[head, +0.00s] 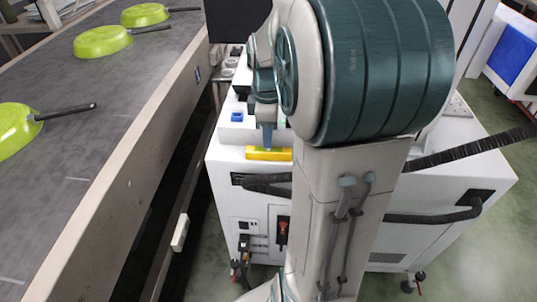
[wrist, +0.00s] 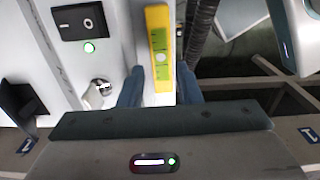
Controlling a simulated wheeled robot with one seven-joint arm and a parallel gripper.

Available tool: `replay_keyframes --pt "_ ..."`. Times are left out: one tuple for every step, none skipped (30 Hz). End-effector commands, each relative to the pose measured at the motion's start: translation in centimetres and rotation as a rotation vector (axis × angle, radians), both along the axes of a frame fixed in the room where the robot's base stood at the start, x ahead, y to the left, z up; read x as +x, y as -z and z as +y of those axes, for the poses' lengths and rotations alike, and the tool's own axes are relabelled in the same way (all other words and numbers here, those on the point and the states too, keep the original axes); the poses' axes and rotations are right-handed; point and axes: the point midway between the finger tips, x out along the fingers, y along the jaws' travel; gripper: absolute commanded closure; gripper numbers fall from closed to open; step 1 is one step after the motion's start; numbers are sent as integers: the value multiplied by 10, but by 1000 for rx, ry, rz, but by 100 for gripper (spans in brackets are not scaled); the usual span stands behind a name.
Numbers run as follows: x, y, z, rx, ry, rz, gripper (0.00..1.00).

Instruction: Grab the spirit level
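The spirit level (head: 268,154) is a yellow bar lying on the top of a white cabinet (head: 225,152), near its edge. In the wrist view the level (wrist: 160,45) runs lengthwise away from me, with its green vial marks facing up. My gripper (head: 267,140) points down right at the level. In the wrist view the fingers of my gripper (wrist: 159,82) stand on both sides of the level's near part, with a small gap at the left finger. The gripper looks open, straddling the level. The contact at the right finger is hard to tell.
A conveyor (head: 95,140) with green pans (head: 103,41) runs along the left, close to the cabinet. A panel with a black switch (wrist: 82,22) and a key-like metal part (wrist: 100,88) lie left of the fingers. A black corrugated hose (wrist: 202,28) passes on the right.

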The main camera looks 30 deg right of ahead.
Motion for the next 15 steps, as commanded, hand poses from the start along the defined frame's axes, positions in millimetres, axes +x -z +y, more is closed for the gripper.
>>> replay_keyframes --pt "0 10 1 1 0 2 69" --pt "0 15 2 1 0 3 69" --pt "0 22 3 1 1 3 69" --pt "0 27 3 1 1 3 69" --pt "0 31 4 1 1 4 69" --pt "0 36 4 2 1 3 69" --pt "1 39 4 2 1 3 69" --pt "0 42 4 2 1 3 69" --pt "0 45 4 2 1 3 69" --pt "0 46 4 1 1 2 69" --pt "0 47 4 1 1 1 69" --pt "1 47 4 0 1 0 69" --pt "1 47 4 0 1 0 69" --pt "1 46 4 0 1 0 69" --pt "1 46 4 0 1 0 69"
